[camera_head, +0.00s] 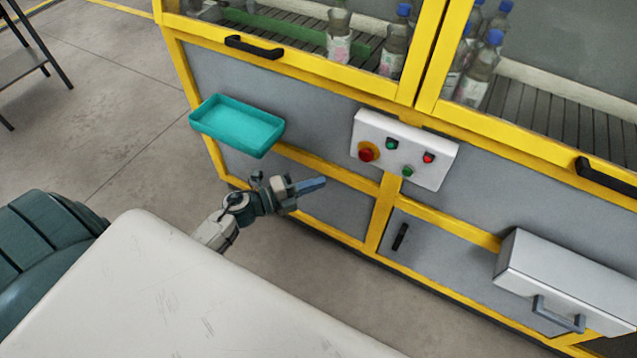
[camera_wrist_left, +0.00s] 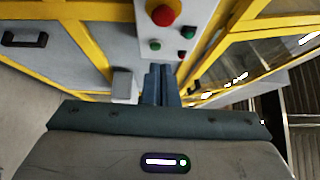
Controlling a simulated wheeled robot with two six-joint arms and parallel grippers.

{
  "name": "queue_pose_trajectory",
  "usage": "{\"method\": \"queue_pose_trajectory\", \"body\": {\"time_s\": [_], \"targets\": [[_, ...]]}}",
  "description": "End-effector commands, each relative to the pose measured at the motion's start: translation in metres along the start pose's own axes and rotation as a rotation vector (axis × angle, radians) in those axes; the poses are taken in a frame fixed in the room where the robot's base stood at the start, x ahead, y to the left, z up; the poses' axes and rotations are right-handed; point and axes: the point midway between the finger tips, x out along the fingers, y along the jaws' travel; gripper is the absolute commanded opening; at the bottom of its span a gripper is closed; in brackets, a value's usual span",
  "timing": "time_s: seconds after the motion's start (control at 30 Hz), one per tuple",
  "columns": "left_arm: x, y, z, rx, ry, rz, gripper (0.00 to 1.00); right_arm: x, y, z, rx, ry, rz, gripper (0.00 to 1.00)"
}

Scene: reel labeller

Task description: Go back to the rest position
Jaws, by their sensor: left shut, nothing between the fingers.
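My left gripper (camera_head: 307,186) is in front of the machine's lower panels in the head view, below and left of the white control box (camera_head: 405,150). Its blue-grey fingers are together, with nothing held. In the left wrist view the closed fingers (camera_wrist_left: 161,84) point toward the machine, apart from the control box (camera_wrist_left: 178,32). The box carries a red emergency button (camera_head: 367,153), green buttons and a smaller red one. My right gripper is in neither view.
A teal tray (camera_head: 237,125) is mounted on the machine front, above and left of my left gripper. A grey box with a handle (camera_head: 565,280) juts out at the right. Bottles (camera_head: 339,40) stand behind the yellow-framed windows. Open floor (camera_head: 110,100) lies to the left.

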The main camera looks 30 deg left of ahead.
Motion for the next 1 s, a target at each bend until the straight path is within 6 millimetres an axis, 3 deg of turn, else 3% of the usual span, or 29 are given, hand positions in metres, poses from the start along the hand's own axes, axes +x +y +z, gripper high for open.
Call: {"method": "queue_pose_trajectory", "body": {"time_s": [0.37, 0.47, 0.57, 0.77, 0.87, 1.0], "targets": [[0.000, 0.001, 0.000, -0.002, -0.002, 0.001, 0.00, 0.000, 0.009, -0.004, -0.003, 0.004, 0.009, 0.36], [-0.003, 0.015, 0.006, -0.049, -0.039, 0.010, 0.00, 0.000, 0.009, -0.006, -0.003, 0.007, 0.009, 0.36], [-0.014, 0.053, 0.020, -0.185, -0.147, 0.036, 0.00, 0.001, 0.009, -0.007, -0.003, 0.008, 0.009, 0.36], [-0.070, 0.185, 0.037, -0.601, -0.504, 0.139, 0.00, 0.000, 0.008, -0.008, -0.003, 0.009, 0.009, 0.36], [-0.109, 0.251, 0.027, -0.790, -0.683, 0.204, 0.00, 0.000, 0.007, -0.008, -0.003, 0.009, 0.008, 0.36], [-0.168, 0.334, -0.008, -1.027, -0.924, 0.305, 0.00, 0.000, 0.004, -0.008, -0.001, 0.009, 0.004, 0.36]]}}
